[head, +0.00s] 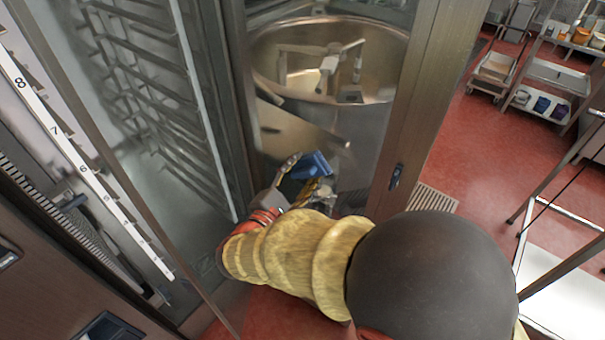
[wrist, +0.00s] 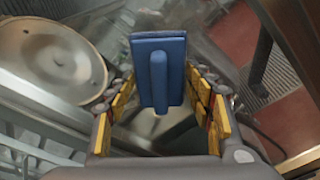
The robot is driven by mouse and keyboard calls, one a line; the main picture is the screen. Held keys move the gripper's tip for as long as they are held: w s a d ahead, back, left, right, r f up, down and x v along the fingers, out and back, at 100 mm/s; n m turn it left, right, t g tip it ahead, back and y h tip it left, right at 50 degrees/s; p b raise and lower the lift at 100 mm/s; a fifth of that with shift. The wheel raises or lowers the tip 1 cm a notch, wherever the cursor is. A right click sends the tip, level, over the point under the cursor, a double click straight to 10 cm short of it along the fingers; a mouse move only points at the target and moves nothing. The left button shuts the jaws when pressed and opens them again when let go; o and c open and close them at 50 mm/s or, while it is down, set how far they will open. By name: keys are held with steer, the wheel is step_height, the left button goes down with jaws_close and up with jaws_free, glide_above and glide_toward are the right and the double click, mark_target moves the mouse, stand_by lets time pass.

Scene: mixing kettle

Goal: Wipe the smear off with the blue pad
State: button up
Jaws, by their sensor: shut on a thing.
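The blue pad (head: 314,164) is a flat block with a raised grip bar on its back. In the wrist view the pad (wrist: 158,44) stands up beyond the yellow-lined fingers, with its bar pointing down between them. My gripper (wrist: 160,88) is shut on the pad; in the head view my gripper (head: 298,183) is partly hidden by my arm. The pad is in front of the glazed panel before the mixing kettle (head: 372,132). I cannot tell if it touches the glass. I cannot make out a smear in either view.
A metal frame post (head: 402,125) with a small dark latch stands right of the kettle. A wire rack (head: 150,85) is behind glass at left, with a numbered strip (head: 75,155) nearer. Red floor (head: 470,150) is open at right, with steel shelves (head: 545,85) beyond.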

steer(key=shift+x, duration=2.35)
steer(key=shift+w+d+r, duration=0.15)
steer(key=shift+w+d, duration=0.55)
steer(key=shift+w, duration=0.05)
steer(key=shift+s+d, duration=0.1)
